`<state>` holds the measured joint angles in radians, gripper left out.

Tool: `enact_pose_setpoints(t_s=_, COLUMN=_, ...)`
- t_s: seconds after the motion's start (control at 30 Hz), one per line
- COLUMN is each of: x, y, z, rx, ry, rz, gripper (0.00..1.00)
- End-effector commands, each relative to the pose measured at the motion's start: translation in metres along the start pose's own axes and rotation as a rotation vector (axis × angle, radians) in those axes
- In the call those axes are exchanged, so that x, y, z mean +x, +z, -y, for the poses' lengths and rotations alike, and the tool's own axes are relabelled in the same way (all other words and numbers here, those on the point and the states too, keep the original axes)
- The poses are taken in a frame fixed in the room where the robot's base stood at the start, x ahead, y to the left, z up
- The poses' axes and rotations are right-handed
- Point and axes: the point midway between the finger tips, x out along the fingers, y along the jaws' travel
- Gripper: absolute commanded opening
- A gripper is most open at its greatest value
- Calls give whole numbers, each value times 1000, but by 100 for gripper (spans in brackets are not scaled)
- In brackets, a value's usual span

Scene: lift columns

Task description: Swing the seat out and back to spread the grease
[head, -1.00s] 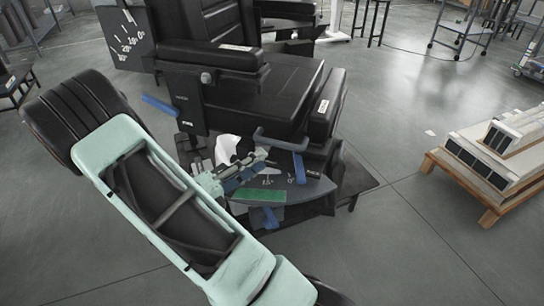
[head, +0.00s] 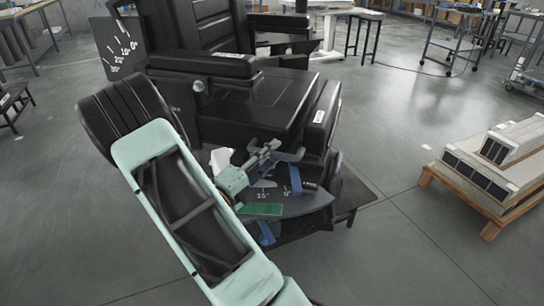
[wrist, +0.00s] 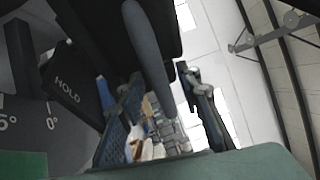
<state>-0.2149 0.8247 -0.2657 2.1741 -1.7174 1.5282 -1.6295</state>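The black seat (head: 270,95) has a padded armrest (head: 205,64) and a thick front side pad (head: 322,115). A curved plate with "15°" and "0°" marks (head: 300,205) lies below it. A grey-blue handle bar (head: 292,155) sticks out under the seat's front edge. It also shows in the wrist view (wrist: 148,50), running down between my fingers. My gripper (head: 268,152) is at this bar, above the plate. In the wrist view my gripper (wrist: 165,110) is open, with a finger on either side of the bar. Contact cannot be told.
A green patch (head: 260,209) and blue parts (head: 268,232) sit at the plate's near edge. A "HOLD" label (wrist: 67,91) shows beside the bar in the wrist view. A wooden pallet with pale blocks (head: 490,185) stands right. The floor between is clear.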

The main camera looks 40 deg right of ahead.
Motion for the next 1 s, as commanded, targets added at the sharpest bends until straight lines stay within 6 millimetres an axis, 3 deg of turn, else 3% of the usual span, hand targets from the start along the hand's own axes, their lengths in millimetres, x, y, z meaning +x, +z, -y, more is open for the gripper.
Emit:
enact_pose_setpoints(t_s=0.3, x=2, y=0, z=0, rx=0, ry=0, rz=1, gripper=30)
enact_pose_setpoints(t_s=0.6, x=2, y=0, z=0, rx=0, ry=0, rz=1, gripper=0)
enact_pose_setpoints(t_s=1.0, x=2, y=0, z=0, rx=0, ry=0, rz=1, gripper=0)
